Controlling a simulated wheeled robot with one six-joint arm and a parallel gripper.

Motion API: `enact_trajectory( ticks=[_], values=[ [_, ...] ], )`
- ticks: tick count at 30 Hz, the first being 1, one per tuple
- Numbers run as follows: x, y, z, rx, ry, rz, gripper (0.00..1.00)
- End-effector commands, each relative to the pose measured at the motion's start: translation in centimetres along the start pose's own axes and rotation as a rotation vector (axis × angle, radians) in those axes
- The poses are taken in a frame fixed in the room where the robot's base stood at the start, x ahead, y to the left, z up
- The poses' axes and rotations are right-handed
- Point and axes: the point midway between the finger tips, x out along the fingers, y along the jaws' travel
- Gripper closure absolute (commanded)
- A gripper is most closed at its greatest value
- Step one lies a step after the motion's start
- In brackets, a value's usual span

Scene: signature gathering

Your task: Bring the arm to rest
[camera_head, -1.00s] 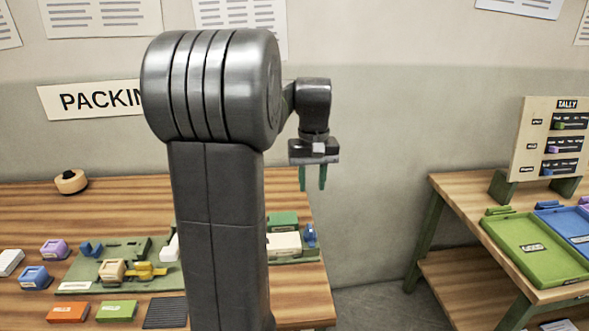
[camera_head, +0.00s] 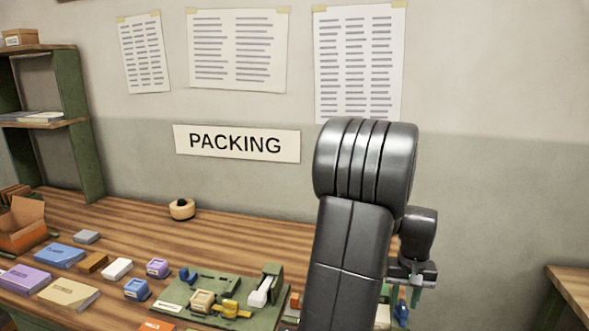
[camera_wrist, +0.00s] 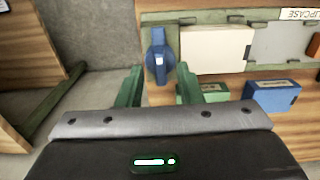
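My arm (camera_head: 350,240) stands raised in front of the packing bench, its black wrist hanging down on the right. My gripper (camera_head: 405,295) points downward with its two green fingers apart. In the wrist view my gripper (camera_wrist: 159,88) shows the same fingers spread, with nothing held between them. A blue knob-like part (camera_wrist: 158,56) on the bench lies beyond the fingertips in that view, apart from them as far as I can tell. My arm hides part of the bench.
The wooden bench (camera_head: 125,225) holds a green fixture board (camera_head: 205,290), several small coloured blocks, a tape roll (camera_head: 182,209) and an open cardboard box (camera_head: 22,224). A green-framed shelf (camera_head: 85,150) stands left. Another wooden table (camera_head: 572,285) shows at right, with a gap between.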

Motion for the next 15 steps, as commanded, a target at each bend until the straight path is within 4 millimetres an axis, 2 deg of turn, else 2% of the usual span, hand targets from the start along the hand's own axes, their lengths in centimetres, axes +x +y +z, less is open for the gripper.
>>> enact_trajectory(
  ticks=[5,15],
  values=[
    [1.07,-0.01,0.05,0.0,0.0,0.0,0.67],
    [0.94,-0.01,0.02,0.009,0.0,0.0,0.67]
  ],
)
